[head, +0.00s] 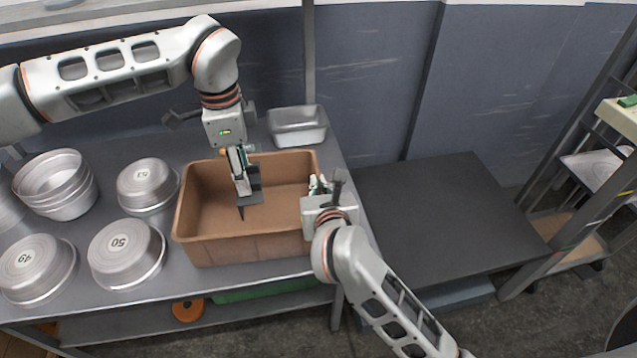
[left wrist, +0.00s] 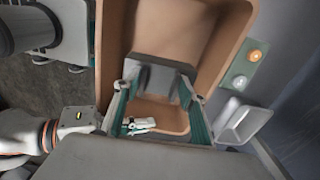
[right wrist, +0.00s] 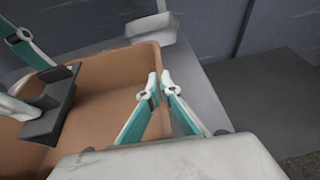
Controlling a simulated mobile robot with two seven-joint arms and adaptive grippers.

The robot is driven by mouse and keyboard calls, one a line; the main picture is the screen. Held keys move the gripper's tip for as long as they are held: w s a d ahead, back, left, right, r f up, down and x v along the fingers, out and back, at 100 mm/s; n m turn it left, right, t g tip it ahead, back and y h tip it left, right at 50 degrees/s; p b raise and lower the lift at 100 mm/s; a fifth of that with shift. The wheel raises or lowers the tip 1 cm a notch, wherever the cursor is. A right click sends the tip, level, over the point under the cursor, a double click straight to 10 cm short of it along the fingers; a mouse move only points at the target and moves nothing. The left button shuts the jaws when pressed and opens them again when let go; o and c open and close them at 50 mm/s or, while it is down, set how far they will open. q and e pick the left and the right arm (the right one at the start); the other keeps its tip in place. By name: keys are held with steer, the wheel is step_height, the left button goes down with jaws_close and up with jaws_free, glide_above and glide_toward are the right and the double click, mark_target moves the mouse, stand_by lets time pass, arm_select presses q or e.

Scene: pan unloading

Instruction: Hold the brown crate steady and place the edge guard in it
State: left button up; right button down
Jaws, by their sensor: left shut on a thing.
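The brown crate (head: 215,250) stands on the metal table, open at the top. My left gripper (head: 240,180) points down into the crate and is shut on the edge guard (head: 250,198), a dark grey angled piece. The edge guard is inside the crate's opening; whether it touches the floor is unclear. It also shows between the fingers in the left wrist view (left wrist: 160,75) and at the left in the right wrist view (right wrist: 50,115). My right gripper (right wrist: 160,84) is at the crate's right wall, with one finger inside and one outside, closed on that wall.
Several round metal pans (head: 127,252) stand upside down or stacked left of the crate. A rectangular metal pan (head: 298,125) sits behind its right corner. A lower dark surface (head: 450,215) lies to the right, with a shelf rack (head: 575,215) beyond it.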

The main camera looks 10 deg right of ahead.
arm_select(q)
steer(key=o, duration=1.2)
steer(key=r, duration=1.2)
steer(key=shift+a, duration=0.2)
arm_select(e)
steer(key=c, duration=2.2)
jaws_free()
